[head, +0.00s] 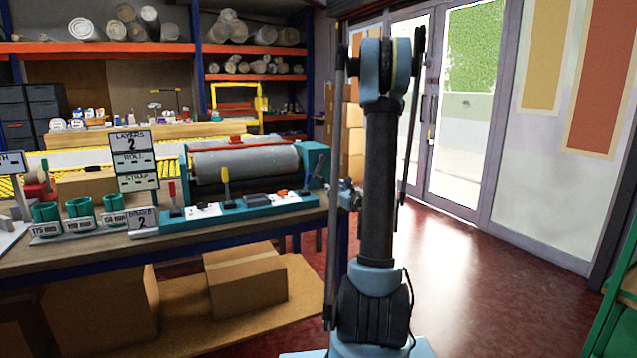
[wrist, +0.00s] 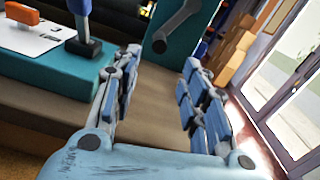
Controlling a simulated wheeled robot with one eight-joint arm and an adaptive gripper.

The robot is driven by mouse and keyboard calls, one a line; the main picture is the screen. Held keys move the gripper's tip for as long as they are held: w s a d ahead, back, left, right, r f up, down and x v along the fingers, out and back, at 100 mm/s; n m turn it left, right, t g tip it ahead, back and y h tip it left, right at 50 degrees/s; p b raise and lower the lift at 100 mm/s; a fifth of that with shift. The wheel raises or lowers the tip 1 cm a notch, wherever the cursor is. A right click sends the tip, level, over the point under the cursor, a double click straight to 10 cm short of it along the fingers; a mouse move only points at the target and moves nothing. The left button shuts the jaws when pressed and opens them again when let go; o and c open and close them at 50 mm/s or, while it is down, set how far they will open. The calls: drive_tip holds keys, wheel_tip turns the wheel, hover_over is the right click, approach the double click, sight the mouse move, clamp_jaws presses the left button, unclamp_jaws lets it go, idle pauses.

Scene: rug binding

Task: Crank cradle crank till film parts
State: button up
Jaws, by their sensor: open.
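The teal cradle (head: 312,158) stands on the workbench with a grey roll (head: 245,163) lying in it. Its dark crank (wrist: 182,24) shows at the top of the wrist view, against the teal end plate, with a round dark knob at its lower left end. In the head view the crank (head: 321,170) is small at the cradle's right end. My gripper (wrist: 162,68) is open and empty, and its fingers point toward the crank, apart from it. In the head view my arm partly hides the gripper. I cannot make out the film on the roll.
A teal control strip (head: 240,208) with upright levers runs along the bench front. Teal ring holders (head: 80,212) sit further left. Cardboard boxes (head: 245,278) lie under the bench. Floor right of my arm is clear.

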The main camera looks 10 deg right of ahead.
sight(319, 178)
drive_tip(key=x, duration=1.5)
drive_tip(key=shift+w+a, duration=0.15)
drive_tip(key=shift+w, duration=0.15)
clamp_jaws()
